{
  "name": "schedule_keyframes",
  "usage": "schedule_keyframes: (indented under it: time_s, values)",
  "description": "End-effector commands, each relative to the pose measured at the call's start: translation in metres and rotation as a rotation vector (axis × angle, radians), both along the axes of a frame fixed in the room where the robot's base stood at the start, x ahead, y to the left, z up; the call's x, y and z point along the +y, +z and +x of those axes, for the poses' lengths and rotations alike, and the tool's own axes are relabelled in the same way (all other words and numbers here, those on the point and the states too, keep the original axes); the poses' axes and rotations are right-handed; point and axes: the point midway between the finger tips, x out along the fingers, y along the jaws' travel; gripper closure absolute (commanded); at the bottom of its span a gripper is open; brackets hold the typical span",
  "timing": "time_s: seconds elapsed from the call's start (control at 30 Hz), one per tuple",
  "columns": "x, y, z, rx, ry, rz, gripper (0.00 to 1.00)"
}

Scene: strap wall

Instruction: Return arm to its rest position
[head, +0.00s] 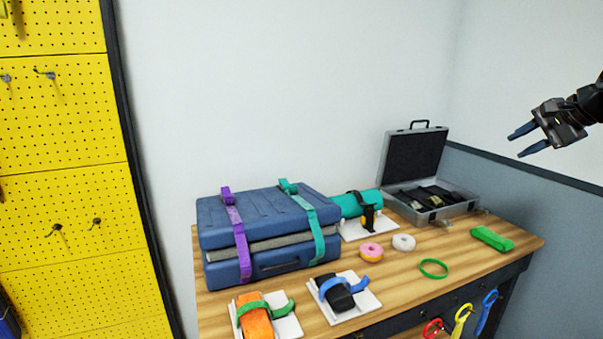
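My gripper (525,140) is at the upper right of the head view, raised in the air in front of the wall and above the right end of the wooden bench. Its two dark blue fingers point left and stand apart, with nothing between them. The gripper touches nothing. Most of my arm lies outside the picture to the right.
The wooden bench (405,273) carries a strapped blue suitcase (275,263), a teal roll (347,206), an open grey case (462,208), a green block (492,239) and a green ring (433,259). A yellow pegboard (60,130) stands left. Air around my gripper is clear.

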Motion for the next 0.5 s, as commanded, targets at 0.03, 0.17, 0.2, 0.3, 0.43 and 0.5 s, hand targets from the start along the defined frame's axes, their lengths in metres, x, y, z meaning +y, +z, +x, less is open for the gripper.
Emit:
schedule_keyframes:
  time_s: [0.03,0.17,0.2,0.3,0.43,0.5]
  values:
    - [0.001,-0.008,0.000,-0.001,-0.002,-0.004,0.63]
    - [0.003,-0.027,0.001,-0.006,-0.005,-0.017,0.63]
    - [0.005,-0.035,0.002,-0.008,-0.006,-0.023,0.63]
    - [0.009,-0.056,0.002,-0.013,-0.007,-0.040,0.63]
    - [0.016,-0.090,0.001,-0.023,-0.010,-0.066,0.63]
    - [0.021,-0.112,-0.001,-0.028,-0.011,-0.086,0.63]
